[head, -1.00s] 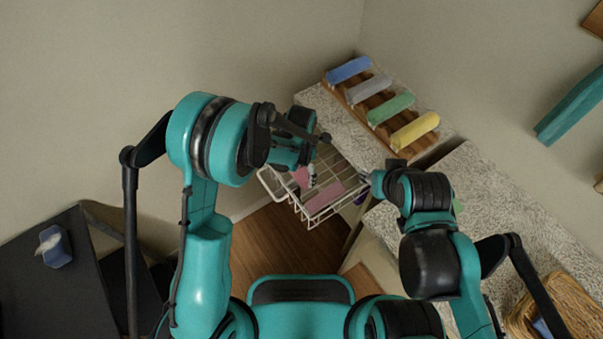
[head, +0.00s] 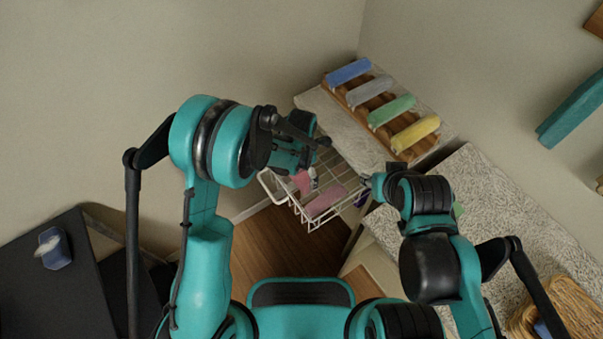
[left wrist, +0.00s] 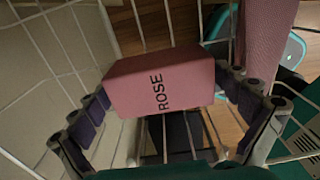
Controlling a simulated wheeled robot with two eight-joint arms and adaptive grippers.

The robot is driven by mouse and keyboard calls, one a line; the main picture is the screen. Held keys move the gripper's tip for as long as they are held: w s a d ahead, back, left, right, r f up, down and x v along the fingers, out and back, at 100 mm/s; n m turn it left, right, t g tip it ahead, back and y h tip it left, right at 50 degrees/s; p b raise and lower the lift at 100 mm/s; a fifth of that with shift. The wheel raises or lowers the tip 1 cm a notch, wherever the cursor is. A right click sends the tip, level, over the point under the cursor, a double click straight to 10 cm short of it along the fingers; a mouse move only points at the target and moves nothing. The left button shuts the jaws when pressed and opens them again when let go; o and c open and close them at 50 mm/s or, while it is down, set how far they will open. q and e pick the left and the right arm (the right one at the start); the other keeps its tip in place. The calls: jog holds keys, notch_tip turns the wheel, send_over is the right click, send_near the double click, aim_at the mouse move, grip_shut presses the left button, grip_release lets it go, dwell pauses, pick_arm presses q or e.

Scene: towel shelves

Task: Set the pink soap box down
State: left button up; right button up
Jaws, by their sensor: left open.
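The pink soap box (left wrist: 160,82), marked ROSE, lies in the white wire basket (head: 312,222) and shows between my left fingers in the left wrist view. In the head view the box (head: 302,181) is partly hidden by my left gripper (head: 312,176). The left gripper (left wrist: 166,125) is open, with a finger on each side of the box and gaps between. My right gripper (head: 366,182) is at the basket's right side; its fingers are too small to read.
A rolled pink towel (head: 325,202) lies in the basket beside the box. Behind, blue, grey, green and yellow rolled towels (head: 393,110) rest on a wooden rack on the speckled counter (head: 480,190). A wicker basket (head: 560,300) stands at lower right.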

pick_arm(q)
notch_tip(320, 180, up, 10)
jog(key=p, duration=0.4)
jog(key=shift+r, duration=0.25)
jog(key=s+a+r+m+t, duration=0.3)
jog(key=s+a+r+m, duration=0.2)
jog(key=a+r+m, duration=0.7)
jog(key=s+a+r+m+t, duration=0.4)
jog(key=s+a+r+m, duration=0.1)
jog(key=s+m, duration=0.5)
jog(key=a+m, duration=0.1)
jog(key=m, duration=0.1)
jog(key=shift+m, duration=0.4)
jog(key=shift+a, duration=0.1)
